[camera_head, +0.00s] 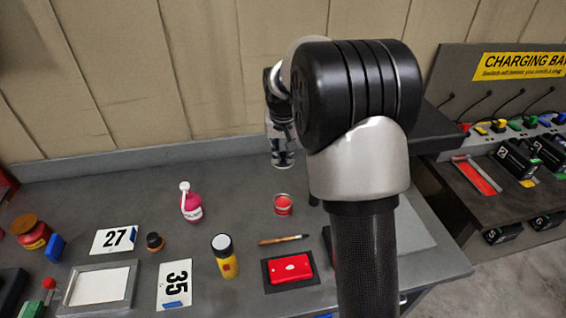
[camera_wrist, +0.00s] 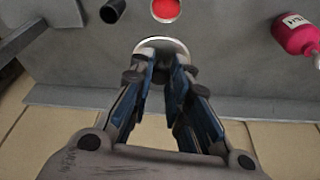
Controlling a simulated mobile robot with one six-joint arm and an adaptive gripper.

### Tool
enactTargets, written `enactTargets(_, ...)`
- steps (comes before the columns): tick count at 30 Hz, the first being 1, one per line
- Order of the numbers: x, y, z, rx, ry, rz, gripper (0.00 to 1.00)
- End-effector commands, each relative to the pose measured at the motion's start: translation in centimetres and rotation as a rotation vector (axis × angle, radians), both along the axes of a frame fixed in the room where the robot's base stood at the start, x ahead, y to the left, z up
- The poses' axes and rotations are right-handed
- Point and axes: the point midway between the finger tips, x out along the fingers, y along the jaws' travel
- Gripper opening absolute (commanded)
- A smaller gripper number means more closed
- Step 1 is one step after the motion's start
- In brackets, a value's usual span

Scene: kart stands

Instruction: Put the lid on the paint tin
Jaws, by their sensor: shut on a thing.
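The paint tin (camera_head: 283,204) is a small open tin with red paint, upright on the grey bench. Its red top also shows in the wrist view (camera_wrist: 165,9), at the upper edge. My gripper (camera_head: 283,160) hangs above the bench, behind the tin and apart from it. In the wrist view my gripper (camera_wrist: 163,60) is shut on the lid (camera_wrist: 163,40), a pale round disc. My fingers hide much of the lid, and the tin lies just beyond it in that view.
A pink bottle (camera_head: 191,203) stands left of the tin. A brush (camera_head: 283,240) and a red box on a dark pad (camera_head: 289,269) lie in front of it. A yellow container (camera_head: 224,257) stands front left. The bench around the tin is clear; a wall rises behind.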

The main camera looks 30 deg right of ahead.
Motion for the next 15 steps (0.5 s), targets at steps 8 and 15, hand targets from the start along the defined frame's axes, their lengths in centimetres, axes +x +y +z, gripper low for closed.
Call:
enactTargets(8, 0.0, 0.0, -5.3, 0.003, 0.014, -0.001, 0.0)
enactTargets(15, -0.1, 0.0, -10.5, 0.004, 0.015, -0.001, 0.0)
